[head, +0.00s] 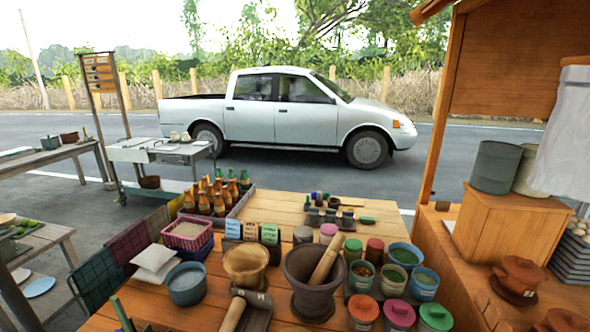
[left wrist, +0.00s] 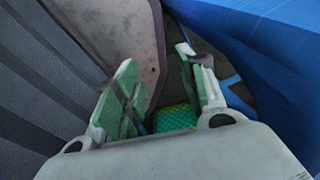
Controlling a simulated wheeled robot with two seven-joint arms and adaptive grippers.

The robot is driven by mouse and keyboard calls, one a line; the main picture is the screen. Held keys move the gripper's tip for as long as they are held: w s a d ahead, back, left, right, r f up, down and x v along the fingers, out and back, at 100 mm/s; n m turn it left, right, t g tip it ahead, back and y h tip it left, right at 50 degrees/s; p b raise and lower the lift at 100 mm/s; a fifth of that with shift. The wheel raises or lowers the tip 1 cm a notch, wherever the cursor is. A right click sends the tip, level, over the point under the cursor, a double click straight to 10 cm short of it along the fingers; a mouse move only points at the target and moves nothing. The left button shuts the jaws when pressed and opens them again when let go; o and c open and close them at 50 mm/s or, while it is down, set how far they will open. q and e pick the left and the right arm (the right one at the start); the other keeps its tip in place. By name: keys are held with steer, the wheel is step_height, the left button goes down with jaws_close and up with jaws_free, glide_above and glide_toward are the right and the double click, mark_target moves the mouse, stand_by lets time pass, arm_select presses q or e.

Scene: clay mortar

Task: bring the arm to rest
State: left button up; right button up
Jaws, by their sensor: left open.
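My left gripper (left wrist: 156,56) shows in the left wrist view. Its two green-padded fingers are spread apart with nothing held between them. A patterned green patch lies low between them, and blue and dark grey surfaces lie around; I cannot tell what these are. Neither gripper shows in the head view. There, a dark clay mortar (head: 306,297) stands on the wooden table with a wooden pestle (head: 325,261) leaning in it. A lighter mortar (head: 246,267) stands to its left.
On the table (head: 291,211) are several lidded jars, a blue-grey pot (head: 186,284), a pink basket (head: 188,235) and a bottle crate (head: 240,205). A lying pestle (head: 232,314) is at the front. A wooden counter (head: 452,262) stands right. A pickup truck (head: 285,110) is on the road behind.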

arm_select(q)
steer(key=shift+s+a+f, duration=0.15)
steer(key=shift+s+f, duration=0.1)
steer(key=shift+s, duration=0.45)
steer(key=shift+s+a+f, duration=0.15)
steer(key=shift+s+f, duration=0.1)
steer(key=shift+s, duration=0.45)
